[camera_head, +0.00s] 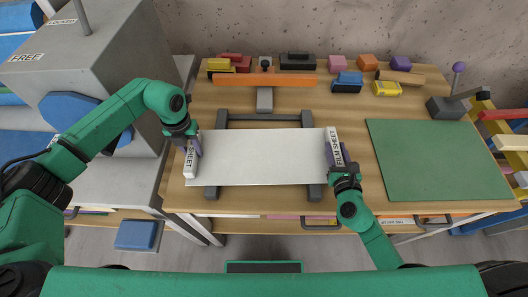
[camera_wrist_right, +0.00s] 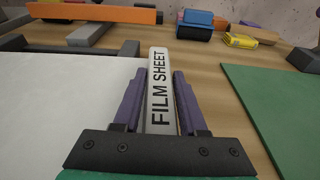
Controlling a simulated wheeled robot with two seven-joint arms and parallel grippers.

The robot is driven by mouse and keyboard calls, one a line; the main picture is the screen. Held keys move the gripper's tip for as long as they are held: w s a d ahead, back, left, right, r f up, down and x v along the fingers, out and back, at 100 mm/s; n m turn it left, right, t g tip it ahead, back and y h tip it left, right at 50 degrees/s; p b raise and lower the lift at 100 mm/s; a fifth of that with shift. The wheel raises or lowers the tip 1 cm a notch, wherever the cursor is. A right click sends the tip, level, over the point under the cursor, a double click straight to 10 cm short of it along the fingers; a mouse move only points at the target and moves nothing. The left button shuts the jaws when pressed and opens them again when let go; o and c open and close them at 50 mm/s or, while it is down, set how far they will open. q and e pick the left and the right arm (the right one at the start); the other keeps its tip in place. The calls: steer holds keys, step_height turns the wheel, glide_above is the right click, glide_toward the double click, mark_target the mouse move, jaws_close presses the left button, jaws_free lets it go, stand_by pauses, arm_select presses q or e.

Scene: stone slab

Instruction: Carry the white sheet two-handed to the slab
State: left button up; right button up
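The white sheet (camera_head: 262,158) is spread flat between two white end bars, at the middle of the wooden table. It covers part of a grey rail frame (camera_head: 315,192); I cannot tell whether it touches the rails. My left gripper (camera_head: 192,148) has its purple fingers around the left end bar (camera_head: 190,163) and looks shut on it. My right gripper (camera_head: 337,156) has its fingers close on both sides of the right end bar (camera_head: 332,138), labelled FILM SHEET. In the right wrist view the bar (camera_wrist_right: 161,90) sits between the fingertips, with the sheet (camera_wrist_right: 65,105) to its left.
A green mat (camera_head: 438,160) lies at the right of the table (camera_head: 355,200). A grey block (camera_head: 265,98), an orange bar (camera_head: 262,80) and several coloured blocks stand along the back. A lever device (camera_head: 447,107) is at the back right. A large grey machine (camera_head: 90,55) stands left.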

arm_select(q)
jaws_close()
arm_select(e)
jaws_close()
